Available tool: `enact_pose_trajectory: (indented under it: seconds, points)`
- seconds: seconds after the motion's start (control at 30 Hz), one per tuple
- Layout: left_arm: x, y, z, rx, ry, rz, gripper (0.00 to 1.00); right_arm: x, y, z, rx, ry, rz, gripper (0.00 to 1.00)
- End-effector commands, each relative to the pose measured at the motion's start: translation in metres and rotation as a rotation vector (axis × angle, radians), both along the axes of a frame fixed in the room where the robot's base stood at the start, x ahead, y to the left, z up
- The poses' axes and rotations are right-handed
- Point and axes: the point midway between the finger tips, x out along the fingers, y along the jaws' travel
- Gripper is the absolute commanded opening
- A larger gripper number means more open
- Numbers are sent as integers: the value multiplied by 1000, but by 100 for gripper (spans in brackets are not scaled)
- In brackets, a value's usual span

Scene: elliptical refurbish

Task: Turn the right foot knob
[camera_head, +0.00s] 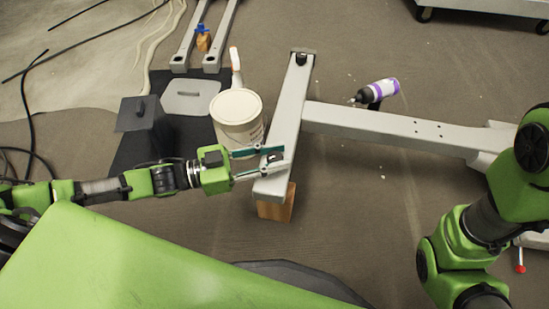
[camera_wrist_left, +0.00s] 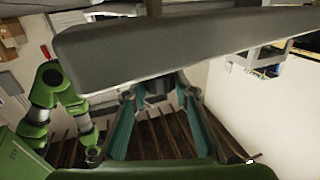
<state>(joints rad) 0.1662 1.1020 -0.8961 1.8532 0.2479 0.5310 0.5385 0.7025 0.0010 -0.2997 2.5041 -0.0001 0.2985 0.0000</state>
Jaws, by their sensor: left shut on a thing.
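The grey elliptical frame (camera_head: 390,128) lies across the floor in the head view, with a crossbar (camera_head: 287,105) at its left end. My left gripper (camera_head: 277,158) reaches in from the left at the near end of this crossbar. Its teal fingers are shut on a small dark foot knob (camera_head: 271,157) there, mostly hidden between them. A second black foot knob (camera_head: 301,59) sits at the crossbar's far end. In the left wrist view the crossbar (camera_wrist_left: 180,45) spans the top, with the left gripper's fingers (camera_wrist_left: 158,92) just under it. My right gripper is not seen.
A wooden block (camera_head: 277,203) props the crossbar's near end. A white bucket (camera_head: 237,115) stands close behind my left gripper. A purple-and-white bottle (camera_head: 380,91) lies beyond the frame. A grey box (camera_head: 143,118) stands on the black mat. Floor below the frame is mostly clear.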

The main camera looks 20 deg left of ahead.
Motion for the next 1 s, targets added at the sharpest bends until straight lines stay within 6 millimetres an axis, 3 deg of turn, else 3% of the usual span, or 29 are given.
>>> enact_pose_trajectory:
  seconds: [0.57, 1.0]
  points:
    - [4, -1, 0, 2, -4, -462, 4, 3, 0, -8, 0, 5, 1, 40]
    - [2, -3, -3, -2, -2, -832, 4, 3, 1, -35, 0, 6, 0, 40]
